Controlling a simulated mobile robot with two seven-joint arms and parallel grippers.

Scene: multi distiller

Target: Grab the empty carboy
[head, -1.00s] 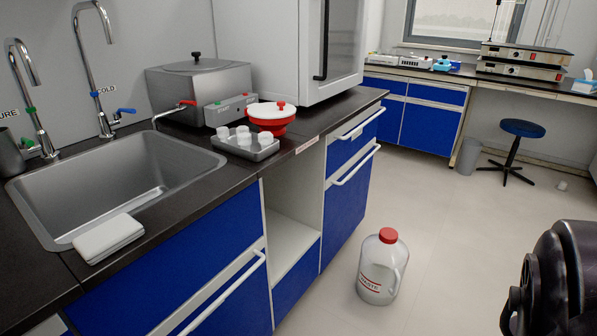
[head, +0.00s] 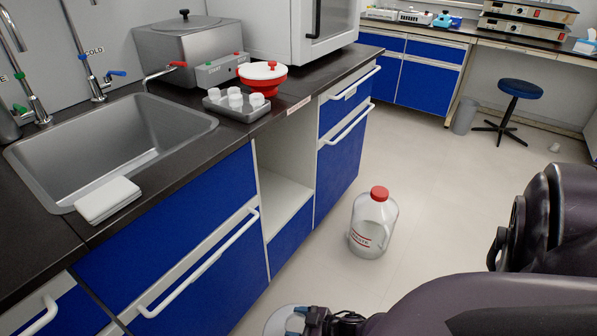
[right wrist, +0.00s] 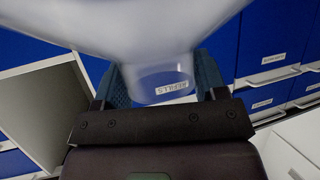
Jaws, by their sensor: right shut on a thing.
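My right gripper (head: 300,321) is at the bottom of the head view, at a pale, translucent carboy (head: 281,320) that is mostly cut off by the frame edge. In the right wrist view, the blue fingers of the right gripper (right wrist: 163,84) are shut on either side of a part of this carboy (right wrist: 165,30). Another clear carboy (head: 373,225), with a red cap and red lettering, stands upright on the floor, apart from my gripper. My left gripper is not in view.
Blue cabinets (head: 185,235) with white handles run along the left, with an open cubby between them. The counter holds a sink (head: 110,140), a metal bath (head: 185,55) and a red-and-white bowl (head: 263,78). The floor beyond the red-capped carboy is clear up to a stool (head: 521,89).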

